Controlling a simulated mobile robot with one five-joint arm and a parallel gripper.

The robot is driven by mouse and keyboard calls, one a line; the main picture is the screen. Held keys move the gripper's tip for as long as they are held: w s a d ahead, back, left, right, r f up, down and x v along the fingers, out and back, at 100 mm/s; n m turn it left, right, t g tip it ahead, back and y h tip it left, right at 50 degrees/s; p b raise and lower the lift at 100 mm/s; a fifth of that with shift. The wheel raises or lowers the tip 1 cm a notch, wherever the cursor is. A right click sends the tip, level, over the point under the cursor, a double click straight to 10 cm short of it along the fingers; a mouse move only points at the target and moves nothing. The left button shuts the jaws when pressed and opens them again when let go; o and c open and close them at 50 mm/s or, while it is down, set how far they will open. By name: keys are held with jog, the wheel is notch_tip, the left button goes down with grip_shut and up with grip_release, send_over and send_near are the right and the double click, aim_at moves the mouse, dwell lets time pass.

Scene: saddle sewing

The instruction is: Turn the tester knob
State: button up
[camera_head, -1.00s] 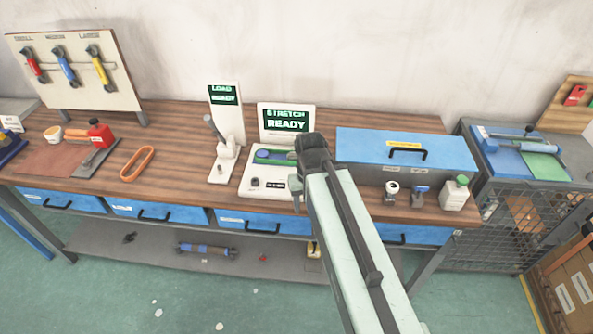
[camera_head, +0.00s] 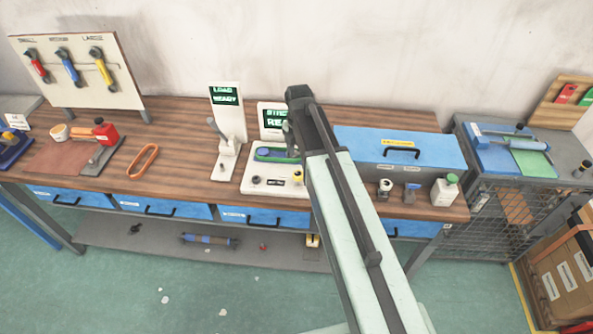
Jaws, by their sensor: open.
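The stretch tester is a white unit on the bench, with a white base (camera_head: 275,188) and a green-lettered screen (camera_head: 272,116) behind it, partly covered by my arm. A blue and green belt piece (camera_head: 268,154) lies on the base. My gripper (camera_head: 289,138) is open, small and mostly hidden by my wrist, above the stretch tester's right side.
A blue toolbox (camera_head: 405,150) stands right of my arm, with small bottles and parts before it. An orange belt loop (camera_head: 139,162) lies on the bench left of the testers. A tool board (camera_head: 77,71) stands at the back left. Wood between loop and load tester is bare.

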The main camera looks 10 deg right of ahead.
aim_at(298, 173)
notch_tip(298, 173, down, 8)
jog(key=b, duration=0.7)
jog(key=shift+r, duration=0.1)
jog(key=shift+r, duration=0.15)
jog(key=c, duration=1.3)
jog(key=shift+a, duration=0.1)
grip_shut()
